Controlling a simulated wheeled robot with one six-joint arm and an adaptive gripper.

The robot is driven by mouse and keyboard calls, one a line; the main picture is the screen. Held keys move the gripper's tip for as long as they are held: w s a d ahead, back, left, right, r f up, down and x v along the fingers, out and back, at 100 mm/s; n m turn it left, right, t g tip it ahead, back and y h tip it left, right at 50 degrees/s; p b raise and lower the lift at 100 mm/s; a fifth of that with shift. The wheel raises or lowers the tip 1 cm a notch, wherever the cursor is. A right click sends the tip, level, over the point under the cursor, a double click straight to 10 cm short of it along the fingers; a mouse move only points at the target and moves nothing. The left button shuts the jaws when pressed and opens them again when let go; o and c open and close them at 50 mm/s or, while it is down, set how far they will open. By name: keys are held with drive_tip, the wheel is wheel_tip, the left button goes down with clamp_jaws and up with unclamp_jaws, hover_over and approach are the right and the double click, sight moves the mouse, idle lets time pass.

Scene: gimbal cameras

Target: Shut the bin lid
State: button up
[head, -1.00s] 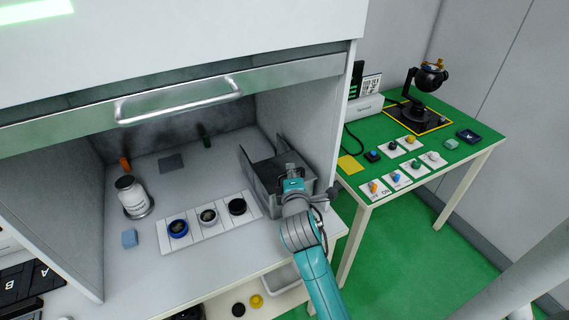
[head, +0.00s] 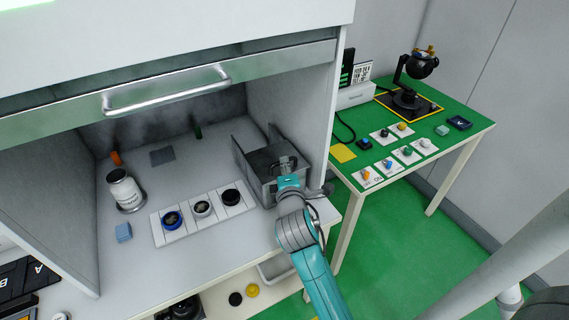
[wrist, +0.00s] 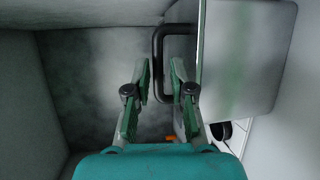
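The grey bin (head: 262,186) stands at the right side of the hood's work surface, against the side wall. A dark grey panel (head: 240,157) stands up along its left side; I cannot tell whether it is the lid. My gripper (head: 287,163) is over the bin in the head view, its fingers small there. In the wrist view my gripper (wrist: 161,72) is open, with the bar of a black U-shaped handle (wrist: 158,62) between its fingers. The handle joins a grey plate (wrist: 248,62) to the right. I cannot tell whether a finger touches the bar.
A white strip with several round dishes (head: 202,210) lies left of the bin. A labelled jar (head: 124,190) and a blue block (head: 123,232) are further left. The raised sash handle (head: 168,90) is above. A green table (head: 375,205) stands to the right.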

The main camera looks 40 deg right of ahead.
drive_tip(key=v, duration=0.9)
drive_tip(key=shift+s+a, duration=0.15)
drive_tip(key=shift+s, duration=0.1)
drive_tip(key=s+a+f+m+t+y, duration=0.25)
drive_tip(key=s+a+f+y, duration=0.45)
drive_tip(key=s+a+f, duration=0.5)
drive_tip(key=s+a+r+m+y, duration=0.1)
drive_tip(key=s+m, duration=0.3)
drive_tip(key=s, duration=0.5)
drive_tip(key=s+a+r+m+y, duration=0.1)
drive_tip(key=s+a+m+y, duration=0.1)
drive_tip(key=s, duration=0.7)
drive_tip(key=a+m, duration=0.1)
drive_tip(key=m, duration=0.1)
drive_tip(key=shift+a+r+m, duration=0.25)
drive_tip(key=shift+a+m, duration=0.1)
